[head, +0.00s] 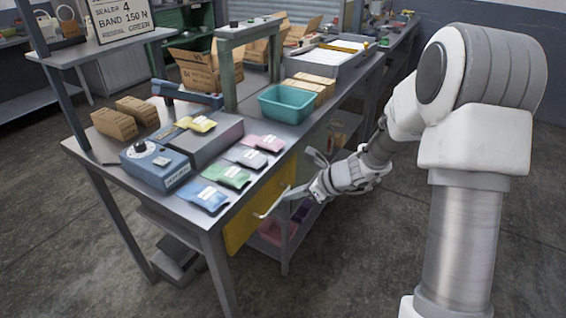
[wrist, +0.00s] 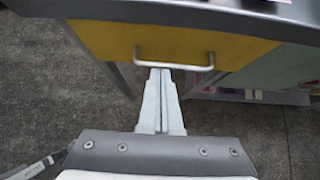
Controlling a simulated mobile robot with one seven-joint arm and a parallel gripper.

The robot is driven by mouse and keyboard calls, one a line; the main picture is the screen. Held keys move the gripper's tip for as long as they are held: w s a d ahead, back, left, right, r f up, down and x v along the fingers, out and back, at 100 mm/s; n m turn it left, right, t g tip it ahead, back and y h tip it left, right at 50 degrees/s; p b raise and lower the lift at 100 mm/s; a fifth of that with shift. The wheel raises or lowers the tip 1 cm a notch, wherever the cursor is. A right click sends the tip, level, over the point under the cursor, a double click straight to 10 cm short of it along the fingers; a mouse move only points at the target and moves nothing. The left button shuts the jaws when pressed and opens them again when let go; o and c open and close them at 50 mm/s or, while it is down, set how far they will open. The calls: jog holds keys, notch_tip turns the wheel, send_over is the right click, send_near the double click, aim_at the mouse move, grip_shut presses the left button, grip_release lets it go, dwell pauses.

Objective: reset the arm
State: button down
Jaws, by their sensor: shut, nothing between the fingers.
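My gripper (head: 268,211) is at the right side of the workbench, in front of the yellow panel (head: 244,226) below the bench top. In the wrist view my gripper (wrist: 161,72) has its two pale fingers together with nothing between them. The fingertips point at the metal bar handle (wrist: 172,61) on the yellow panel (wrist: 110,40). They look very near the handle; whether they touch it I cannot tell. My arm reaches in from the right, bent and low beside the bench.
The bench top (head: 243,201) holds a blue sealer box (head: 155,165), several coloured pouches, a teal bin (head: 288,103) and cardboard boxes (head: 115,124). A green-grey post frame (head: 228,70) stands on it. A shelf with pink items (head: 272,232) lies below. Concrete floor is clear in front.

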jog(key=s+r+n+g+h+p, duration=0.1)
jog(key=s+r+n+p, duration=0.2)
jog(key=s+r+n, duration=0.5)
jog(key=s+r+n+g+h+p, duration=0.15)
jog(key=s+r+n, duration=0.4)
jog(key=r, duration=0.55)
jog(key=s+d+r+n+t+h+p, duration=0.1)
jog(key=s+d+r+n+h+p, duration=0.1)
jog(key=s+d+r+n, duration=0.2)
jog(key=s+d+r+n+t+h+p, duration=0.2)
jog(key=s+r+n, duration=0.4)
jog(key=s, duration=0.4)
jog(key=shift+s+d+n+h+p, duration=0.35)
jog(key=shift+d+n+h+p, duration=0.3)
jog(key=shift+d, duration=0.5)
